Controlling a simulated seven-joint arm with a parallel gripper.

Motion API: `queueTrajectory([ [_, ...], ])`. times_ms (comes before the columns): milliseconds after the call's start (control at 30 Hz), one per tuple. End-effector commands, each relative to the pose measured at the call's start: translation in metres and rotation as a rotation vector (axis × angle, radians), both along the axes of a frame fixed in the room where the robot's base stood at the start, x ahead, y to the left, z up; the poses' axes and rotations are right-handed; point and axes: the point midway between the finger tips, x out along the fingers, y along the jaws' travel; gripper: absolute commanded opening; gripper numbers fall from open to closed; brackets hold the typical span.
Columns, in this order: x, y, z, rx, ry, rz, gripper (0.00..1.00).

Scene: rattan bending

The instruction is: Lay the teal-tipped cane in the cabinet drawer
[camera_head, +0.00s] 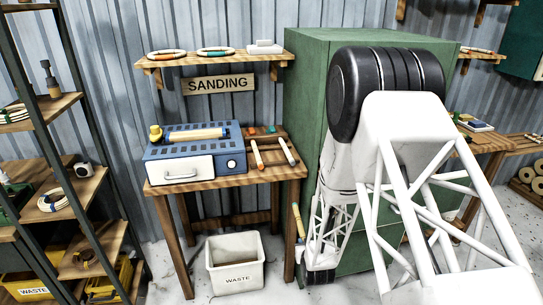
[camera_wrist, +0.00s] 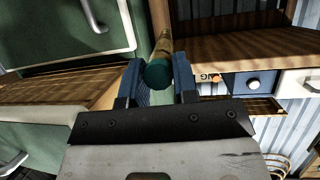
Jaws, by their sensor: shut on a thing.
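The teal-tipped cane is in my gripper (camera_wrist: 158,84). In the wrist view its round teal end (camera_wrist: 158,73) sits between the two blue fingers, and its tan shaft (camera_wrist: 163,42) runs away behind it.
A wooden bench (camera_head: 225,183) left of the cabinet carries a blue sander (camera_head: 195,160) and a rack with several sticks. A white waste bin (camera_head: 235,265) stands on the floor below. A loaded shelf unit (camera_head: 75,195) is at the far left.

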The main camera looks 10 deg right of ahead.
Motion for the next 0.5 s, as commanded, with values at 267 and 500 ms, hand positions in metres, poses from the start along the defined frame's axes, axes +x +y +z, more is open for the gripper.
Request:
queueTrajectory([
  [267,-0.011,-0.01,0.025,0.0,-0.003,-0.011,0.03],
  [500,0.004,-0.019,0.071,-0.001,-0.005,0.007,0.03],
])
